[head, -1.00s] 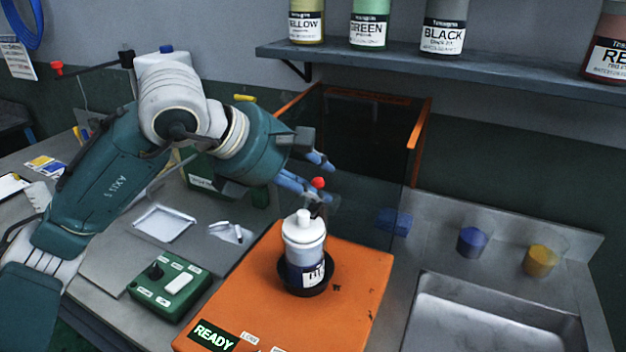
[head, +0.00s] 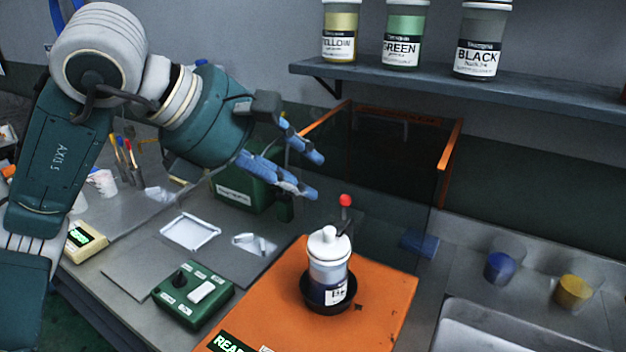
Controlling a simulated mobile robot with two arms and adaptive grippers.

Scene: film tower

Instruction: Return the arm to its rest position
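My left gripper (head: 312,176) has blue fingers spread apart with nothing between them. It hangs in the air above and to the left of a white bottle (head: 329,252) and does not touch it. The bottle has a white cap and a dark label, and stands upright in a black round holder (head: 312,300) on the orange machine (head: 385,290). A red-tipped lever (head: 345,201) stands just behind the bottle. My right gripper is not in view.
A glass-sided enclosure with an orange frame (head: 447,150) stands behind the machine. A shelf (head: 400,82) with several paint bottles hangs above. A green control box (head: 192,295) is front left. A blue cup (head: 499,267), a yellow cup (head: 574,291) and a sink are at right.

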